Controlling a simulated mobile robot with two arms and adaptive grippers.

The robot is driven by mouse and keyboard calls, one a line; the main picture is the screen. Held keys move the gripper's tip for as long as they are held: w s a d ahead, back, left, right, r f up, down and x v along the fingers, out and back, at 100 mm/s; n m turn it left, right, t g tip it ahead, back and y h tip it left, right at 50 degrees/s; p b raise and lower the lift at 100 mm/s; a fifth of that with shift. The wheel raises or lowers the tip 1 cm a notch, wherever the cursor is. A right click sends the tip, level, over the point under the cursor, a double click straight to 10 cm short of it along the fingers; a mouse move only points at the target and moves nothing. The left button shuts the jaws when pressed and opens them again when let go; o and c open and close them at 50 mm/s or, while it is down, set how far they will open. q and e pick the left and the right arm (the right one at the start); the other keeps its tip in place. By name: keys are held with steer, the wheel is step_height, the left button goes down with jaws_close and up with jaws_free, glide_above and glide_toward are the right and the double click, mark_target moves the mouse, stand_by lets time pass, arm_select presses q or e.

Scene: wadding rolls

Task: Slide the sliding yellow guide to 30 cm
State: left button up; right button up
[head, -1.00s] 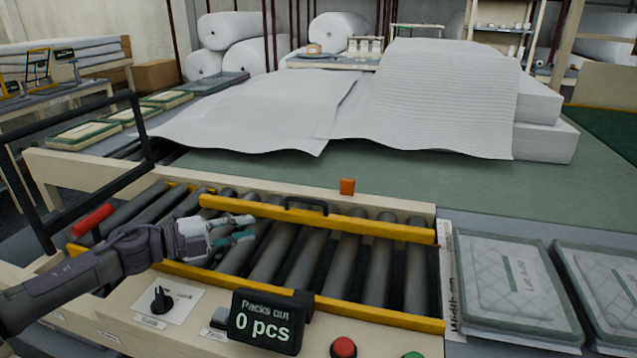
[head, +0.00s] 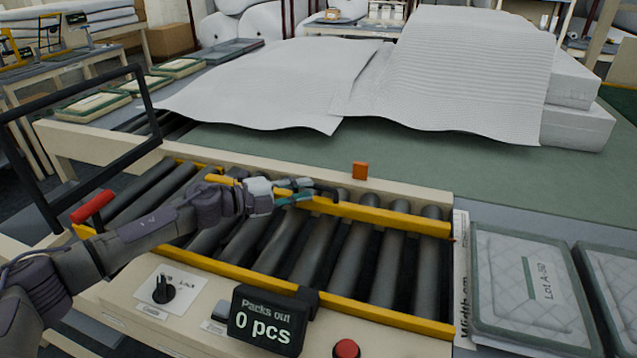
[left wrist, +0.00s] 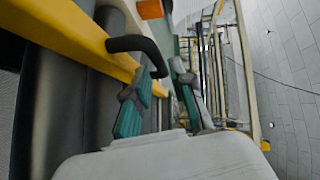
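The sliding yellow guide (head: 385,217) is a long yellow bar lying across the far part of the roller bed. Its black handle (left wrist: 138,44) curves out from the bar in the left wrist view. My right gripper is out of view.
A fixed yellow rail (head: 375,315) runs along the near side. A counter reading 0 pcs (head: 266,320), a lock knob (head: 163,289) and a red button (head: 346,349) sit in front. An orange block (head: 360,170) stands behind the guide. Quilted packs (head: 528,290) lie at right.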

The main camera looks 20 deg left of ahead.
mark_target(315, 188)
arm_select(q)
steer(key=shift+x, duration=2.2)
steer(key=shift+c, duration=0.2)
jaws_close()
